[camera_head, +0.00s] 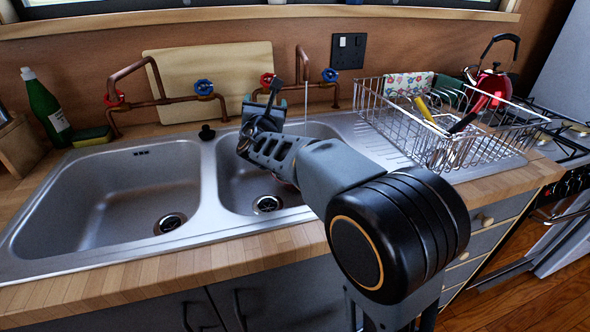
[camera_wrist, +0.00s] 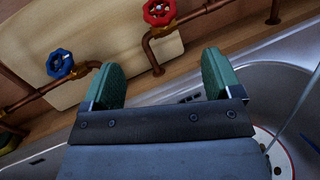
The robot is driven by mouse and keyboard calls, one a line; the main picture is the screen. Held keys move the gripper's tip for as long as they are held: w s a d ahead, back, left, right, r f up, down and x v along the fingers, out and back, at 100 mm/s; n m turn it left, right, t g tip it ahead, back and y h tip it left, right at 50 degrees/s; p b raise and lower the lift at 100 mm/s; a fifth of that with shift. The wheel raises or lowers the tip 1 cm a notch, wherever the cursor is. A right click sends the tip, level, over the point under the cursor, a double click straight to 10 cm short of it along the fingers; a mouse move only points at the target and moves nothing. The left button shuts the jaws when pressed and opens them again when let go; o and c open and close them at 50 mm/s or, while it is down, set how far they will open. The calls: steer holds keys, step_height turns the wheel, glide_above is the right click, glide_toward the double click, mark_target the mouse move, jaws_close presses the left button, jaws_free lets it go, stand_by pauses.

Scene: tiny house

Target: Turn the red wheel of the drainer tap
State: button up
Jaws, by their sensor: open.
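The drainer tap is a copper pipe tap (camera_head: 303,68) at the right, beside the dish rack. Its red wheel (camera_head: 267,80) is on the left of that tap and its blue wheel (camera_head: 330,75) on the right. The red wheel also shows at the top middle of the wrist view (camera_wrist: 159,12). My gripper (camera_head: 262,104) is over the right basin, just in front of the red wheel. In the wrist view its two green fingers stand apart and empty (camera_wrist: 161,62). The red wheel is beyond the fingertips, not touched.
The left tap has a red wheel (camera_head: 115,97) and a blue wheel (camera_head: 204,87); the blue one also shows in the wrist view (camera_wrist: 60,63). A thin stream of water (camera_head: 306,98) falls from the drainer tap. A wire dish rack (camera_head: 440,150) stands right. A board (camera_head: 205,62) leans behind.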

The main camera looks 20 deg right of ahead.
mark_target(268, 83)
stand_by(0.4)
steer(key=shift+g+y, duration=0.5)
steer(key=shift+g, duration=0.1)
steer(key=p+x, duration=0.4)
steer(key=r+p+x, duration=0.1)
steer(key=p+x, duration=0.3)
steer(key=x, duration=0.1)
steer(key=r+p+x, duration=0.1)
steer(key=p+x, duration=0.3)
steer(key=shift+w+d, duration=0.25)
